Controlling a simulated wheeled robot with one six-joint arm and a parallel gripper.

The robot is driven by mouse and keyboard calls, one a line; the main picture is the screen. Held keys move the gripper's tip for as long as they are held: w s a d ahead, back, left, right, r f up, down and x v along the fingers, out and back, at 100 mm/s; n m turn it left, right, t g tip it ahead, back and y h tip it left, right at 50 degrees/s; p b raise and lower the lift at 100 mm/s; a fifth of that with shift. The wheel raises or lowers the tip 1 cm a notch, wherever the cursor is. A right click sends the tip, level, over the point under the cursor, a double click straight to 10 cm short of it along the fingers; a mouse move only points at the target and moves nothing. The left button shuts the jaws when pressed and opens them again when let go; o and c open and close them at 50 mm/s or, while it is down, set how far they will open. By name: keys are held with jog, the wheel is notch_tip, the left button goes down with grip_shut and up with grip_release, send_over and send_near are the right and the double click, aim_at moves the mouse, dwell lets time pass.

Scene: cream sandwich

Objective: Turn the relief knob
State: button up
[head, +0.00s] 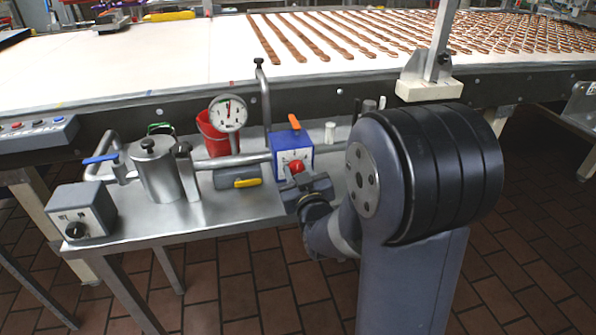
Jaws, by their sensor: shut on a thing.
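The red relief knob (297,166) sits on the front face of a blue and white box (292,136) on the metal side table. The box has an orange lever on top and a pale dial plate around the knob. My gripper (298,177) is at the knob, in front of and just below it, shut on it. My own arm comes in from the right and hides part of the table behind it. The fingertips are small and dark, so their exact hold on the knob is hard to make out.
A pressure gauge (229,113) stands left of the box, with a red bucket (213,136) behind. A steel canister (156,169), a yellow-handled valve (246,183) and a grey switch box (83,211) stand further left. A conveyor (160,62) with brown strips runs behind. The table's front edge is clear.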

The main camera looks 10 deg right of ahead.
jog(key=shift+f+b, duration=0.1)
jog(key=shift+b, duration=0.2)
jog(key=m+b, duration=0.2)
jog(key=b, duration=0.1)
jog(key=shift+f+m, duration=0.1)
jog(key=shift+m, duration=0.3)
jog(key=shift+d+m+b, duration=0.1)
jog(key=shift+m+b, duration=1.15)
jog(key=shift+m, duration=0.15)
jog(key=o, duration=1)
jog(key=shift+s, duration=0.1)
